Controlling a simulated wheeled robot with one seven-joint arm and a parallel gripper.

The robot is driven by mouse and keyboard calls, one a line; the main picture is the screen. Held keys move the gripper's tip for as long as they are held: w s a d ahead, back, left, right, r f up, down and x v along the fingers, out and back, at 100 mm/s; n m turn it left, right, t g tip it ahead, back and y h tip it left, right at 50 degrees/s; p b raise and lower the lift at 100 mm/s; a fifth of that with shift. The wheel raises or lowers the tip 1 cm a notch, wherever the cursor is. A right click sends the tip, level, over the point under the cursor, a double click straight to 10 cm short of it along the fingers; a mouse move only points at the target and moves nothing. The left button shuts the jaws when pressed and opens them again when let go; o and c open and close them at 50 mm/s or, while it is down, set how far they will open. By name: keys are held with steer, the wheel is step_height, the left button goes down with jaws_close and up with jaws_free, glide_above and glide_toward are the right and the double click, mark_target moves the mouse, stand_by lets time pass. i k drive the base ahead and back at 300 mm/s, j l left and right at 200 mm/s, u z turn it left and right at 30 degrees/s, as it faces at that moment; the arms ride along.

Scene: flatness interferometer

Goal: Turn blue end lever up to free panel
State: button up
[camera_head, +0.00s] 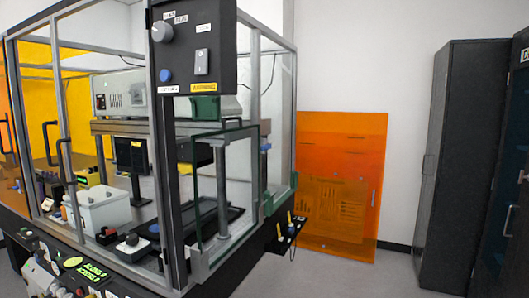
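A glass-walled enclosure with a metal frame (167,150) fills the left and middle of the head view. A round blue knob (165,75) sits on the black control box at the top. My gripper is not in view.
An orange see-through sheet (342,150) leans against the back wall. A black ledge with yellow-handled tools (288,232) juts from the enclosure's right side. Dark cabinets (455,160) stand at the right. The floor (350,275) between is clear.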

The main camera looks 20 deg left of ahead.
mark_target(263, 148)
steer(key=i+l+u, duration=0.15)
steer(key=i+u, duration=0.25)
steer(key=i+l+u, duration=0.8)
steer(key=i+l+z, duration=0.1)
steer(key=i+l, duration=0.15)
steer(key=i, duration=0.15)
steer(key=i+l+z, duration=0.1)
steer(key=i+l, duration=0.15)
steer(key=i, duration=0.15)
